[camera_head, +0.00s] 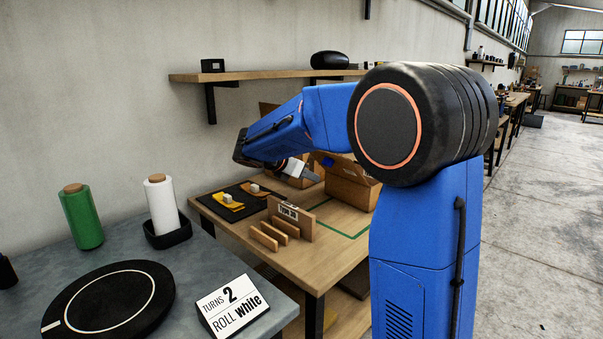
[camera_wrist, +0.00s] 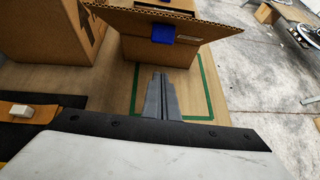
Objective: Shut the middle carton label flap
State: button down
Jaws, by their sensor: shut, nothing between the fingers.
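A brown cardboard carton (camera_wrist: 160,50) stands ahead of my gripper in the wrist view, at a green outline on the wooden table. Its flap (camera_wrist: 215,20) sticks out towards me, raised off the front face, with a blue tab (camera_wrist: 163,34) on its edge. The carton (camera_head: 350,190) also shows in the head view, partly behind my arm. My gripper (camera_wrist: 158,76) is shut and empty, low in front of the carton, with its tips below the tab. Another carton (camera_wrist: 60,35) stands to the left. I cannot tell from these views which carton is the middle one.
A black mat (camera_head: 222,207) with yellow and orange pieces and a wooden rack (camera_head: 285,225) share the table. A grey bench holds a green roll (camera_head: 82,217), a white roll (camera_head: 162,205), a black turntable (camera_head: 108,303) and a sign (camera_head: 232,305). A wall shelf (camera_head: 260,75) hangs above.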

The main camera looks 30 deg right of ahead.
jog(key=d+r, duration=0.1)
jog(key=w+d+r, duration=0.1)
jog(key=d, duration=0.1)
jog(key=shift+d+r, duration=0.1)
jog(key=shift+r, duration=0.2)
jog(key=shift+r, duration=0.1)
